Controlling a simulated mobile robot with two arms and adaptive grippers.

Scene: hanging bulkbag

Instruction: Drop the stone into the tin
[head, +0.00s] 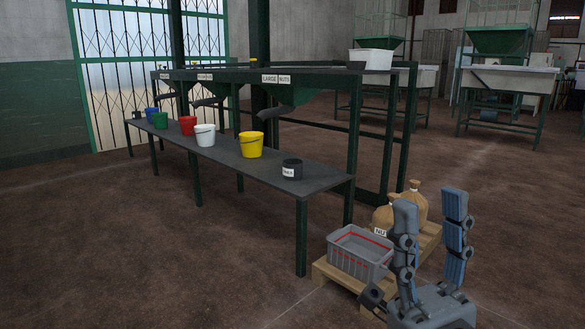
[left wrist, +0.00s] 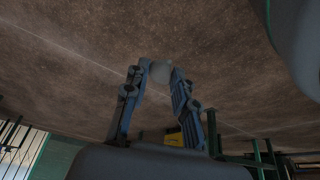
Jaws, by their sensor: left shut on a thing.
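My left gripper is outside the head view. A small black tin (head: 292,169) with a white label stands upright at the near right end of the long dark table (head: 240,171). My right gripper (head: 430,205) is at the lower right of the head view, its fingers apart and nothing between them.
Yellow (head: 251,145), white (head: 205,135), red, green and blue buckets stand along the table left of the tin. A grey crate (head: 360,252) and brown sacks (head: 415,203) sit on a pallet by my right gripper. The floor in front is clear.

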